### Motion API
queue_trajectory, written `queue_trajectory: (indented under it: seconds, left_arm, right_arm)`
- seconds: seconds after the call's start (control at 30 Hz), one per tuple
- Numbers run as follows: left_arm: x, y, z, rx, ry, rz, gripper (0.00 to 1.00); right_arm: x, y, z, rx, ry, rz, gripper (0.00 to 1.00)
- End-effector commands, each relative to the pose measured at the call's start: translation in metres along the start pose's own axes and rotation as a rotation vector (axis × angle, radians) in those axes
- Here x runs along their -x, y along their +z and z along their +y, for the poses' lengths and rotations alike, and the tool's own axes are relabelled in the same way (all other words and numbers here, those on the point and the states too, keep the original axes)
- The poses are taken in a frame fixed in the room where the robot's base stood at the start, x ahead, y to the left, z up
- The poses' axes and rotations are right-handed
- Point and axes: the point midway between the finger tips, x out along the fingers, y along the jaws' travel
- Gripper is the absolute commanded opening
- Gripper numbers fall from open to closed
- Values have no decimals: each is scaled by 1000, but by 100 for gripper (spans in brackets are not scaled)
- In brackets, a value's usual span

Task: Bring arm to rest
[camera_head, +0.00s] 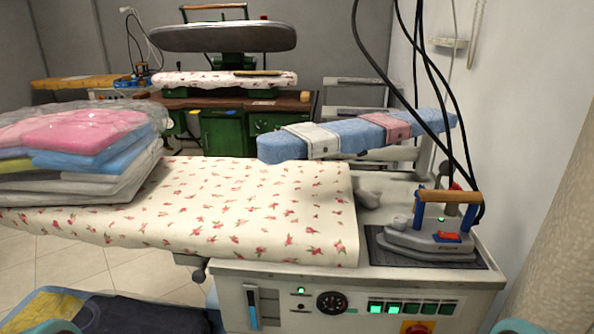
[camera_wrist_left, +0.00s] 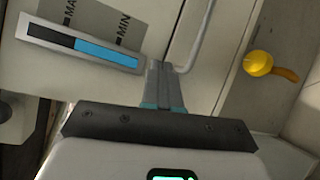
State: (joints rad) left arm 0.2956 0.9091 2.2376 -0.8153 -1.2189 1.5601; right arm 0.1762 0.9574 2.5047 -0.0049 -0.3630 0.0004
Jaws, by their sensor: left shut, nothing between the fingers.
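My left gripper (camera_wrist_left: 163,80) shows in the left wrist view. Its fingers are together with nothing between them. They point toward a pale panel with a blue-and-black level gauge (camera_wrist_left: 82,50) marked MAX and MIN. Whether the fingertips touch the panel cannot be told. A bent metal bar (camera_wrist_left: 197,45) is seen just beside the fingertips. Neither gripper shows in the head view; only teal rounded parts, perhaps mine, show at its bottom edge. My right gripper is not in view.
The ironing station (camera_head: 370,285) stands ahead, with a flowered board (camera_head: 240,205) and an iron (camera_head: 432,235) on its rest. Wrapped garments (camera_head: 80,150) lie at the left. A yellow knob (camera_wrist_left: 257,63) is right of my left gripper. Cables hang by the right wall.

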Motion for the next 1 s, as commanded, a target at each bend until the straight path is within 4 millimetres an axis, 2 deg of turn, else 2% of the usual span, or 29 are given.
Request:
queue_trajectory:
  seconds: [0.03,0.1,0.2,0.33,0.4,0.5,0.6,0.63,0.67,0.87,1.0]
  left_arm:
    - [2,14,-38,-78,-158,33,0]
    - [20,25,-88,-209,-389,54,0]
    - [60,39,-145,-369,-688,4,0]
    - [112,54,-187,-501,-953,-133,0]
    - [134,62,-199,-558,-1043,-225,0]
    - [154,71,-209,-645,-1116,-366,0]
    - [161,76,-212,-780,-1115,-512,0]
    - [163,82,-193,-784,-1113,-510,0]
    - [165,85,-182,-781,-1113,-507,0]
    - [174,101,-130,-780,-1112,-503,0]
    - [181,114,-85,-780,-1111,-502,0]
  right_arm:
    - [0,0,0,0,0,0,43]
    - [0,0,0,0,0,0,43]
    - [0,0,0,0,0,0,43]
    - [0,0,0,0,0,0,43]
    - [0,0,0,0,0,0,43]
    - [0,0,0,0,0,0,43]
    - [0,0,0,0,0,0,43]
    - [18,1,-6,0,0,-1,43]
    - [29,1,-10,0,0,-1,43]
    - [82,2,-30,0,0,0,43]
    - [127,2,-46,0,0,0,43]
